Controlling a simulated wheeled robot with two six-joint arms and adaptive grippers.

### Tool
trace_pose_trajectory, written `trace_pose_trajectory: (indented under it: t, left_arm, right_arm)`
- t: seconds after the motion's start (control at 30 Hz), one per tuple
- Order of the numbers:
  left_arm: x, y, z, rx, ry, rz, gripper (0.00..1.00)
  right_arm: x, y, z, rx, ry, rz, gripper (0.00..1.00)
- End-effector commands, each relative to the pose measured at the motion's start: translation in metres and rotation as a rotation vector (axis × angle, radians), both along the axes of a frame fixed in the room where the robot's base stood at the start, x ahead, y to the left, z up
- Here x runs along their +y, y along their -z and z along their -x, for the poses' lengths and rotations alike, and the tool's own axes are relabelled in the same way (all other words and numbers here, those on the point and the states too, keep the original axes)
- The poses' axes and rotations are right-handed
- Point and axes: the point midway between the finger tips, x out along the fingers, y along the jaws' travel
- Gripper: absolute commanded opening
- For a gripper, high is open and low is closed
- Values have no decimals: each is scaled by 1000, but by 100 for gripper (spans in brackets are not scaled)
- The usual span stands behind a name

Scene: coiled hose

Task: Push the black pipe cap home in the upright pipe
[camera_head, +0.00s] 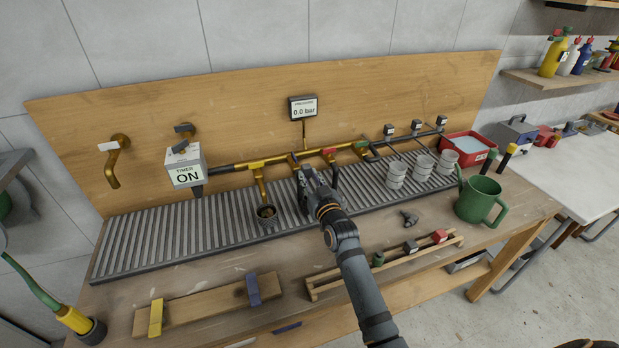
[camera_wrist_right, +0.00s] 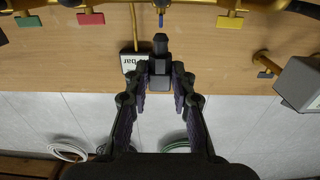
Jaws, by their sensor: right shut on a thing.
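My right gripper (camera_head: 304,180) is over the grated tray, in front of the yellow pipe run. In the right wrist view, which is upside down, its two fingers (camera_wrist_right: 161,76) are closed on a small black stepped piece, which looks like the black pipe cap (camera_wrist_right: 160,45). The cap's narrower end sticks out past the fingertips. In the head view the cap is hidden or too dark to tell from the gripper. I cannot single out the upright pipe; it may be hidden behind my right gripper. A thin blue-tipped part (camera_wrist_right: 161,20) lies beyond the cap in the wrist view. My left gripper is not in view.
A timer box (camera_head: 186,170) reads ON; the pressure display (camera_head: 303,108) reads 0.0 bar. A green jug (camera_head: 480,200) and wooden rack (camera_head: 330,288) stand near the front.

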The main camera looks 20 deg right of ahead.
Motion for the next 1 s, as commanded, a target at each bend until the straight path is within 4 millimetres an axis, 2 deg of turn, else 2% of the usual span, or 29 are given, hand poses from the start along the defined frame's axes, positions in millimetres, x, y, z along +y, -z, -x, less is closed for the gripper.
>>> trace_pose_trajectory:
  t: [0.03, 0.4, 1.0]
  left_arm:
    - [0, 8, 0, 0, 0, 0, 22]
    - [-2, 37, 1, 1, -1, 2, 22]
    - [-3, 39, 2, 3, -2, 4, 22]
  right_arm:
    - [0, 9, 0, 1, 0, 0, 0]
    - [0, 48, 0, 1, 0, -2, 0]
    - [0, 51, 0, 0, 0, -1, 0]
